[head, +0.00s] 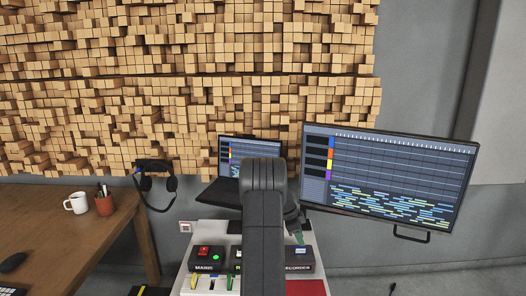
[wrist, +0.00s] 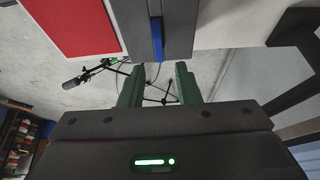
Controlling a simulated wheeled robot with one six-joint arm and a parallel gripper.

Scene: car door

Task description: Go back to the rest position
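In the head view my gripper (head: 299,238) is mostly hidden behind my own dark arm, with a green fingertip showing just above the black box labelled RECORDER (head: 299,268). In the wrist view my gripper (wrist: 158,84) has two green fingers standing apart with nothing between them. Beyond the fingertips is a dark panel with a blue strip (wrist: 157,38). I cannot tell whether the fingers touch it.
A large monitor (head: 388,180) stands at right, a laptop (head: 237,160) behind. A wooden desk (head: 60,235) with a mug (head: 76,203) is at left. A microphone (wrist: 75,82) shows in the wrist view.

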